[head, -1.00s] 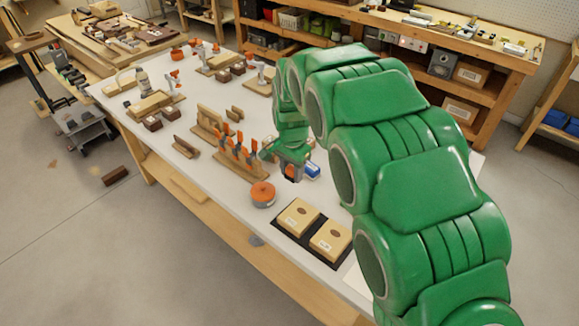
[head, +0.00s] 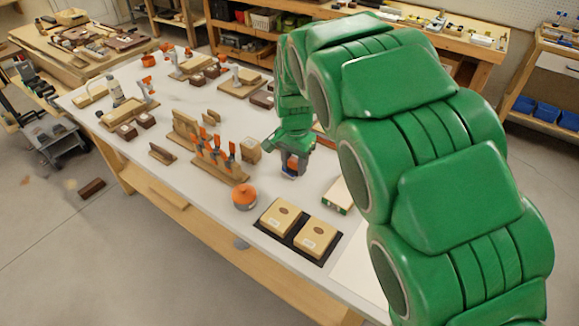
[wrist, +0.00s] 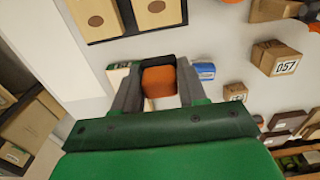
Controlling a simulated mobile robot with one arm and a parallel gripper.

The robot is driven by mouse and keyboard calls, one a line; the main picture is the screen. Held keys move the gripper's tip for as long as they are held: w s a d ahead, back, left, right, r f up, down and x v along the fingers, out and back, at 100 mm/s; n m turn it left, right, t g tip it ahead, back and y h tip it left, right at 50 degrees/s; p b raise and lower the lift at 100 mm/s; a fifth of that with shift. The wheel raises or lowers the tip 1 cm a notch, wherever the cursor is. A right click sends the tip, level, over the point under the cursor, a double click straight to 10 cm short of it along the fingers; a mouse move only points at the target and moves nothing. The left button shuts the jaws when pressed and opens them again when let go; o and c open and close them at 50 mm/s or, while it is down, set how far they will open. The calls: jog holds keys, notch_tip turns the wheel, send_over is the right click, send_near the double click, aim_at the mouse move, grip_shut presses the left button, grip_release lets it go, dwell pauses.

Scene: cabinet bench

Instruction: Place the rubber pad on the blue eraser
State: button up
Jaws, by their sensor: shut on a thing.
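My gripper (wrist: 158,88) is shut on a small orange piece with a dark edge, which I take to be the rubber pad (wrist: 159,82). The blue eraser (wrist: 204,71) lies on the white table just right of the right finger in the wrist view, apart from the held piece. In the head view, my gripper (head: 294,172) points down low over the table, and a patch of blue shows at its fingers. The held piece cannot be made out clearly there. Its exact height above the table cannot be told.
A white and green box (head: 337,195) stands right of my gripper. A black tray (head: 318,255) with two wooden blocks and an orange-topped round tin (head: 244,197) are in front. A wooden rack with orange-handled tools (head: 217,165) and a wooden block (head: 250,150) stand left.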

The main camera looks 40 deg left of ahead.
jog(key=shift+w+d+r, duration=0.45)
jog(key=shift+w+d, duration=0.05)
jog(key=shift+w, duration=0.15)
jog(key=shift+w+a+f, duration=4.9)
jog(key=shift+w+f, duration=0.05)
jog(key=shift+w, duration=0.05)
jog(key=shift+f, duration=1.5)
jog(key=o, duration=1)
jog(key=shift+f, duration=0.1)
jog(key=shift+o, duration=0.2)
